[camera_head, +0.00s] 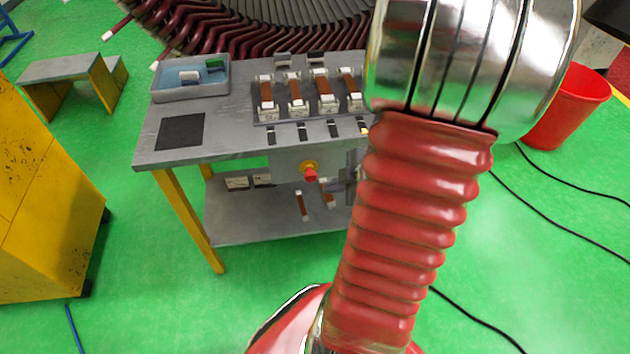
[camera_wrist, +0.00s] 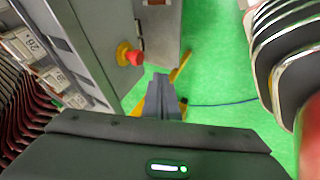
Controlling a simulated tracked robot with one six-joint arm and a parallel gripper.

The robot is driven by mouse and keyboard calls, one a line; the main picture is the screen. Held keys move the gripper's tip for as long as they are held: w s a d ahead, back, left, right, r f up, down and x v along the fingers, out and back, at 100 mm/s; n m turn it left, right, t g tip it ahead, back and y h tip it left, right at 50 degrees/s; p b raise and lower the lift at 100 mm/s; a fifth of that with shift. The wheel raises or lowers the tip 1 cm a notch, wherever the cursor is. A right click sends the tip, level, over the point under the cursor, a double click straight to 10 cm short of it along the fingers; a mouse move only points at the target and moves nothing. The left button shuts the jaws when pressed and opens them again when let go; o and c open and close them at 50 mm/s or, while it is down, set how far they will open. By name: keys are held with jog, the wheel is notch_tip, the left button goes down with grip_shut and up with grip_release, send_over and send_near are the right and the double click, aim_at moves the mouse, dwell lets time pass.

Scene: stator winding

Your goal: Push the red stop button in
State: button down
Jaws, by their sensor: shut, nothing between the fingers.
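The red stop button (camera_head: 311,175) has a yellow collar and sits on the grey panel (camera_head: 285,160) below the front edge of the workbench. In the wrist view the red button (camera_wrist: 136,58) sticks out sideways from its yellow collar (camera_wrist: 123,54). My gripper (camera_wrist: 161,80) is shut and empty, with its dark fingertips just right of the button and nearer the camera. A gap shows between them in the picture, and the button is uncovered. In the head view the gripper is partly hidden behind my red arm, to the right of the button.
The grey workbench (camera_head: 170,155) has yellow legs, a blue-grey bin (camera_head: 160,94), a rack of copper-coloured parts (camera_head: 295,95) and a lower shelf (camera_head: 235,230). A yellow cabinet (camera_head: 40,200) stands at left, a red bucket (camera_head: 570,105) at right. Cables cross the green floor.

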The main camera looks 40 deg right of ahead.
aim_at(310, 176)
jog(key=w+d+f, duration=0.2)
jog(key=w+f, duration=0.4)
jog(key=w, duration=0.2)
jog(key=shift+f, duration=0.3)
dwell(0.3)
jog(key=shift+w, duration=0.15)
